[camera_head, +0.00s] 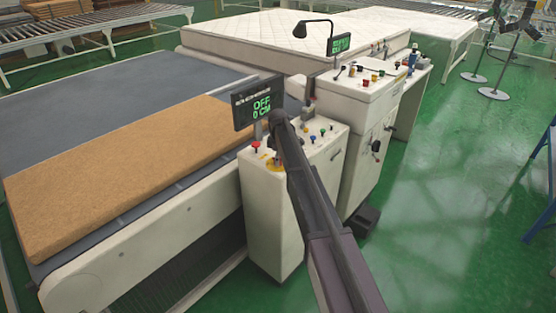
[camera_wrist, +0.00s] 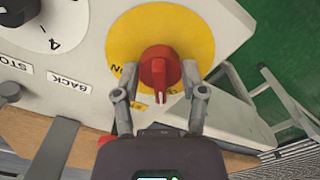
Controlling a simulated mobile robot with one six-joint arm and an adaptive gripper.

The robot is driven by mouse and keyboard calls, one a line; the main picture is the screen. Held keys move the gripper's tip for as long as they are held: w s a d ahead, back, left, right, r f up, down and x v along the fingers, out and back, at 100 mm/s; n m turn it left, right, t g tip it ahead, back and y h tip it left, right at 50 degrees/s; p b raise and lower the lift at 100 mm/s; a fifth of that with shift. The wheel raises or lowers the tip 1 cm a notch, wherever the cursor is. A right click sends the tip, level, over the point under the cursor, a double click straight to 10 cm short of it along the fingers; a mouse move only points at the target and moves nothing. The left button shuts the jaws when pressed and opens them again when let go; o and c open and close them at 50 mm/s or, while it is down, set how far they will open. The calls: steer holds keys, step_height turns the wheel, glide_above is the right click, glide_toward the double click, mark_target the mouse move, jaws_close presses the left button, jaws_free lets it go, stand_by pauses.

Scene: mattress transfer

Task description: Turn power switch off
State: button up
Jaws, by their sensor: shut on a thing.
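The power switch is a red rotary knob (camera_wrist: 160,68) on a round yellow plate (camera_wrist: 128,35) in the wrist view. My gripper (camera_wrist: 159,100) has one finger on each side of the knob's handle and is shut on it. A black display (camera_head: 258,104) above the cabinet reads "OFF" and "0 CM" in green.
A tan slab (camera_head: 120,170) lies on the grey conveyor at left. A second control cabinet (camera_head: 365,125) with a green display stands behind. A white mattress (camera_head: 300,38) lies farther back. Green floor (camera_head: 460,200) at right is mostly clear. A "BACK" label (camera_wrist: 68,83) is beside the knob.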

steer(key=shift+s+n, duration=0.1)
steer(key=shift+n, duration=1)
steer(key=o, duration=1.2)
steer(key=shift+c, duration=0.2)
steer(key=shift+m, duration=0.3)
